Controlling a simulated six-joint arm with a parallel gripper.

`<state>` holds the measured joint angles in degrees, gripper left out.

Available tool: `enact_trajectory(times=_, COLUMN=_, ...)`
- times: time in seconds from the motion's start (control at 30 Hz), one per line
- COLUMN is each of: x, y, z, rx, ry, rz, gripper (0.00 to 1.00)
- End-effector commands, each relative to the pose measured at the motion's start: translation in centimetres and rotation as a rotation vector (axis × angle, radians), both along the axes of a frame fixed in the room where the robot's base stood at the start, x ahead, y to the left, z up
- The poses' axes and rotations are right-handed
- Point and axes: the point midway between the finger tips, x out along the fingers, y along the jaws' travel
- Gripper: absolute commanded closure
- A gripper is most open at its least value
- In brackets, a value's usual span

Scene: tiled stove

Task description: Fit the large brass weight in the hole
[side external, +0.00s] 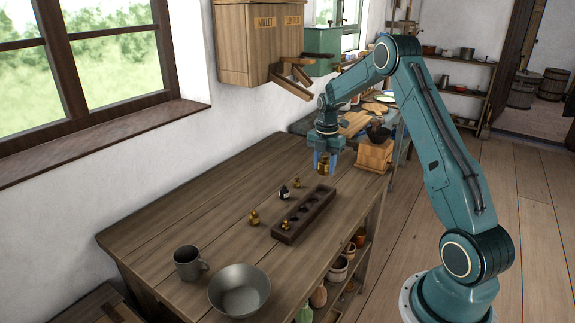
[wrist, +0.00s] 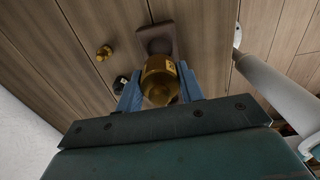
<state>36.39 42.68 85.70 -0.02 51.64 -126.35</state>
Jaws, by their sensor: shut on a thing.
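My gripper (side external: 326,163) is shut on the large brass weight (side external: 323,166) and holds it above the table, beyond the far end of the dark wooden block. In the wrist view the brass weight (wrist: 160,79) sits between the two blue fingers of my gripper (wrist: 158,92). The block (side external: 303,214) has a row of round holes and lies on the table. A small brass weight (side external: 286,225) is at its near end. In the wrist view the held weight hides much of the block (wrist: 155,40).
Another brass weight (side external: 254,217) and a small dark bottle-like piece (side external: 284,192) stand left of the block. A grey mug (side external: 188,263) and a metal bowl (side external: 239,290) are at the near end.

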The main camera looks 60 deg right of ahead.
Motion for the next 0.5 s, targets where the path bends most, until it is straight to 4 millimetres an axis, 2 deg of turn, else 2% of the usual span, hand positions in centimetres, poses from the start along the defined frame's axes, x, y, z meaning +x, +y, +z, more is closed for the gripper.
enact_trajectory(times=0.27, x=0.1, y=0.0, z=-0.3, rx=-0.001, ry=-0.001, rz=0.000, gripper=1.00)
enact_trajectory(times=0.5, x=0.1, y=0.0, z=-1.4, rx=-0.001, ry=-0.002, rz=0.000, gripper=1.00)
